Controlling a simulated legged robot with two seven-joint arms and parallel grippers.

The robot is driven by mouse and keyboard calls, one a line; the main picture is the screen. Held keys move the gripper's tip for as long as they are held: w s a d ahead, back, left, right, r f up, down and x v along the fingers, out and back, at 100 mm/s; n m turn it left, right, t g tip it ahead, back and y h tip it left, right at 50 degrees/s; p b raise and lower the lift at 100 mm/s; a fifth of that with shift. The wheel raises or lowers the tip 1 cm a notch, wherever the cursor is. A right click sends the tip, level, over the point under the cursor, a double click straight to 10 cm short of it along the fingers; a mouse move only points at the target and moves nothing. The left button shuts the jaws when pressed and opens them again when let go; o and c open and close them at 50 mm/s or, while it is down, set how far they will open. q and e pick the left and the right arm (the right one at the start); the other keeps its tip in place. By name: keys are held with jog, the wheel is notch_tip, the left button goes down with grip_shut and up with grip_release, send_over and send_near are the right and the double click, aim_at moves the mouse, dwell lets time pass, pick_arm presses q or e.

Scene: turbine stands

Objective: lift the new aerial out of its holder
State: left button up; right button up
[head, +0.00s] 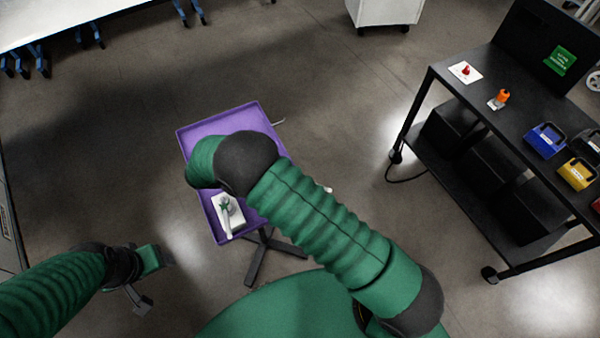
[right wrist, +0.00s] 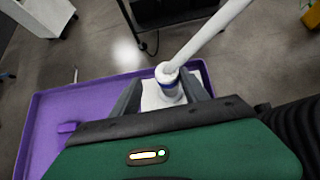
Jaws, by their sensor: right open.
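My right gripper (right wrist: 164,90) is open, a dark finger on each side of the base; contact is unclear. In the head view my right arm hides this gripper and most of the aerial; a small white tip (head: 328,189) shows past the arm. My left gripper (head: 143,280) is left of the tray, its jaw state unclear.
A white block with a grey-green part and white rod (head: 228,212) sits at the tray's near end. A black cart (head: 470,90) with bins stands right.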

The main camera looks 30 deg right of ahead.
jog(key=x, duration=0.3)
jog(key=shift+s+d+r, duration=0.1)
jog(key=shift+d+r, duration=0.05)
jog(key=shift+d, duration=0.3)
jog(key=shift+a, duration=0.25)
jog(key=shift+a+r, duration=0.25)
jog(key=shift+a, duration=0.95)
jog(key=shift+s+d, duration=0.1)
jog(key=shift+d, duration=0.55)
jog(key=shift+d+f, duration=0.2)
jog(key=shift+d, duration=0.3)
jog(key=shift+c, duration=1.6)
jog(key=shift+s+a+r, duration=0.1)
jog(key=shift+a+r, duration=0.05)
jog(key=shift+a, duration=0.35)
jog(key=c, duration=0.7)
jog(key=shift+a, duration=0.15)
grip_shut()
jog(key=shift+w+a, duration=0.15)
jog(key=shift+w, duration=0.05)
jog(key=shift+d, duration=0.25)
jog(key=shift+s+d, duration=0.15)
jog(key=shift+d, duration=0.1)
pick_arm(q)
jog(key=shift+s+d, duration=0.1)
jog(key=shift+d, duration=0.65)
